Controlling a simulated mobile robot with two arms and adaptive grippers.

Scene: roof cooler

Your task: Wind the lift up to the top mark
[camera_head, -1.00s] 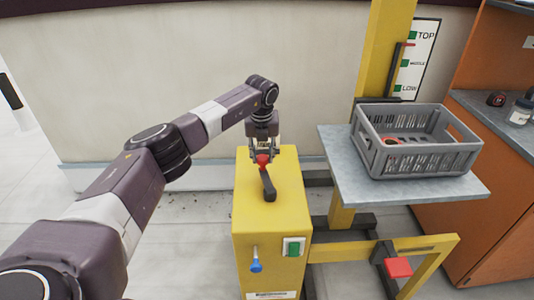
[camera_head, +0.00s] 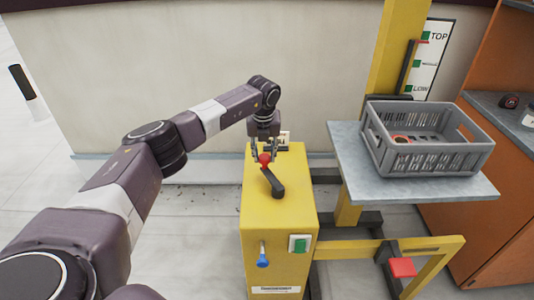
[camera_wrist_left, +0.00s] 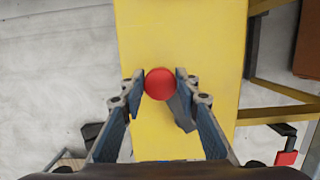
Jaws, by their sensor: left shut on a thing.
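My left gripper (camera_head: 265,150) is shut on the red knob (camera_head: 265,158) of the black crank (camera_head: 274,183), on top of the yellow lift housing (camera_head: 278,222). In the left wrist view the red knob (camera_wrist_left: 159,84) sits between the fingertips, and the dark crank arm runs off toward the lower right. The grey lift platform (camera_head: 345,150) carries a grey crate (camera_head: 440,160). A red pointer (camera_head: 421,41) on a dark upright stands slightly below the green TOP mark (camera_head: 425,35) on the white scale, above the middle mark. My right gripper is not in view.
The yellow mast (camera_head: 395,50) rises behind the platform. An orange cabinet with a grey counter (camera_head: 500,125) is close on the right. A green switch (camera_head: 299,243) and a blue-knobbed lever (camera_head: 262,260) are on the housing's front. A red pedal (camera_head: 402,267) is low in front.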

